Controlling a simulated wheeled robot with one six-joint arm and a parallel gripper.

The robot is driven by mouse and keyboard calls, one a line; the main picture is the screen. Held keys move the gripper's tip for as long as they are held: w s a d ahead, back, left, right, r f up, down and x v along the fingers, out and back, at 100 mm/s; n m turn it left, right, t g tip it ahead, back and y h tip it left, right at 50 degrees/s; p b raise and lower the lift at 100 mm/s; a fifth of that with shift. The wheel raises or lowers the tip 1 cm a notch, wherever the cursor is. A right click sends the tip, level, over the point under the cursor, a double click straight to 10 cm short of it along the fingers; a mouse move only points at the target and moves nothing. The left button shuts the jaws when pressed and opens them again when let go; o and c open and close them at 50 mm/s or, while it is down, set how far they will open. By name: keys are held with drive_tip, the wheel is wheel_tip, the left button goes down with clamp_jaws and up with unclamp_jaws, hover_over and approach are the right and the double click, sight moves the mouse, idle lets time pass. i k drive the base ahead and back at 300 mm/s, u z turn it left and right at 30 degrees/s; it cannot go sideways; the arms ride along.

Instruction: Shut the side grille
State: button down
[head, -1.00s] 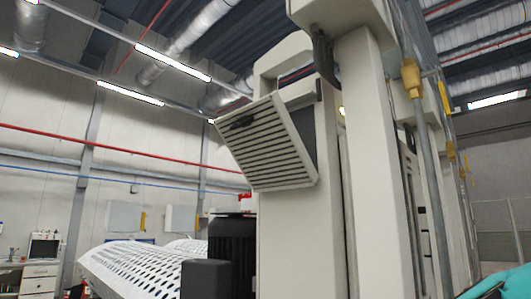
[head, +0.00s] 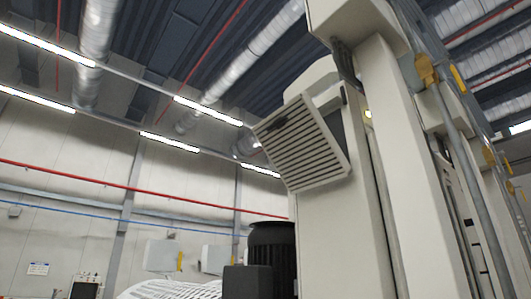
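The side grille (head: 303,156) is a cream, slatted panel high on the side of the tall cream machine housing (head: 341,232). A dark opening shows behind the panel's right side. My gripper is not in view.
A dark cylindrical motor (head: 272,247) and a dark box (head: 248,281) stand below the grille. A white perforated sheet (head: 170,290) lies at the lower left. A grey upright pipe (head: 462,160) with yellow fittings runs along the machine's right. Open air lies left of the grille.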

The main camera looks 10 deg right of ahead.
sight(303, 148)
drive_tip(key=u, duration=2.2)
drive_tip(key=k, duration=0.85)
drive_tip(key=z, duration=0.8)
drive_tip(key=i, duration=0.95)
